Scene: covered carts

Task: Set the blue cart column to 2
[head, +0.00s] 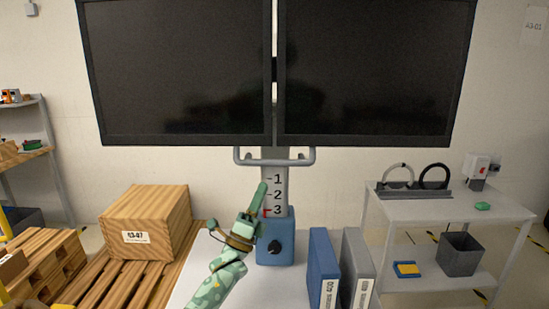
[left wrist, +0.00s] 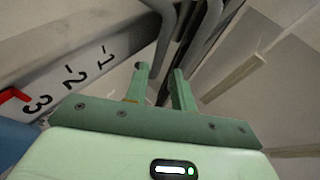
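The blue cart column (head: 275,250) has a blue lower housing with a black knob (head: 274,247). Above it rises a grey column with a white scale (head: 278,195) marked 1, 2 and 3 from top down. A red pointer (head: 266,212) is at 3. The scale (left wrist: 75,72) and red pointer (left wrist: 14,95) also show in the left wrist view. A grey handle (head: 274,161) crosses the column below the monitors. My left gripper (head: 262,188) is in front of the scale's left side, below the handle; its fingers (left wrist: 160,80) are apart and empty. My right gripper is out of view.
Two dark monitors (head: 180,70) (head: 375,70) hang above the column. A blue binder (head: 322,268) and a grey binder (head: 356,268) stand right of the housing. A wooden box (head: 150,222) sits on a pallet at left. A grey cart (head: 445,209) stands at right.

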